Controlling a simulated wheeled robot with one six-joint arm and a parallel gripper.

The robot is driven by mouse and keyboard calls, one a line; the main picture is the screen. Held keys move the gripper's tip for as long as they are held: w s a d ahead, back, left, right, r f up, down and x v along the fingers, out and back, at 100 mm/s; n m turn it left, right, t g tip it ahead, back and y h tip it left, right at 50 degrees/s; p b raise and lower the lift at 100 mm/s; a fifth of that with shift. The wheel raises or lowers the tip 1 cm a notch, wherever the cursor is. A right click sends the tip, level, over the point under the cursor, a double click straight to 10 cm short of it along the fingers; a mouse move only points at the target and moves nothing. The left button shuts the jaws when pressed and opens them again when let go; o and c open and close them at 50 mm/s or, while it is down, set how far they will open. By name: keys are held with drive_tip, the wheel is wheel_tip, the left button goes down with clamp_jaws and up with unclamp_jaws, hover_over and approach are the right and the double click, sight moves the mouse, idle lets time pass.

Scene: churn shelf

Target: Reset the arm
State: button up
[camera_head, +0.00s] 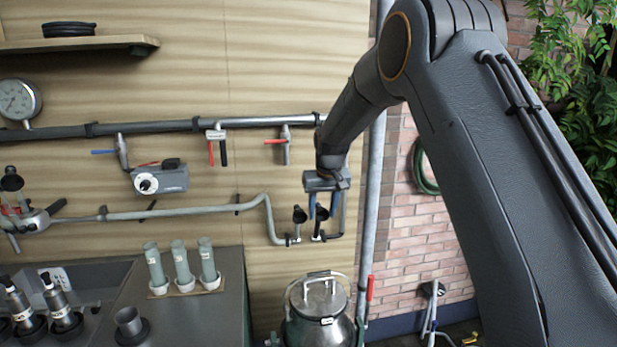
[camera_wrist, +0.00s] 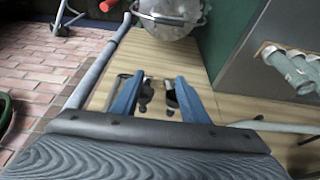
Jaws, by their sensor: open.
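My gripper (camera_head: 320,212) hangs at the end of my arm in front of the wooden wall panel, just right of centre in the head view. Its two blue fingers point down, near two small black fittings (camera_head: 299,215) at the end of the lower pipe. In the wrist view my gripper (camera_wrist: 157,82) has its fingers apart, with black fittings (camera_wrist: 146,95) showing between and beyond them. Nothing is held between the fingers. Whether the fingers touch the fittings cannot be told.
A metal churn (camera_head: 320,310) stands below my gripper. A vertical pipe (camera_head: 372,200) runs close on the right. Upper pipe (camera_head: 270,122) with valves crosses the wall. A counter (camera_head: 200,315) with several tubes is at lower left. A shelf (camera_head: 110,45) is upper left.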

drive_tip(key=s+d+f+g+b, duration=0.1)
drive_tip(key=s+d+f, duration=0.3)
drive_tip(key=s, duration=0.9)
drive_tip(key=s+d+f+m+b, duration=0.1)
drive_tip(key=s+d+f+b, duration=0.3)
drive_tip(key=s, duration=0.9)
drive_tip(key=s+d+f+m+g+b, duration=0.1)
drive_tip(key=s+d+f+b, duration=0.2)
drive_tip(key=s+d, duration=0.4)
drive_tip(key=s+f, duration=0.1)
drive_tip(key=s, duration=0.5)
drive_tip(key=shift+f+g+h, duration=0.3)
drive_tip(key=shift+h, duration=0.1)
drive_tip(key=shift+d, duration=0.1)
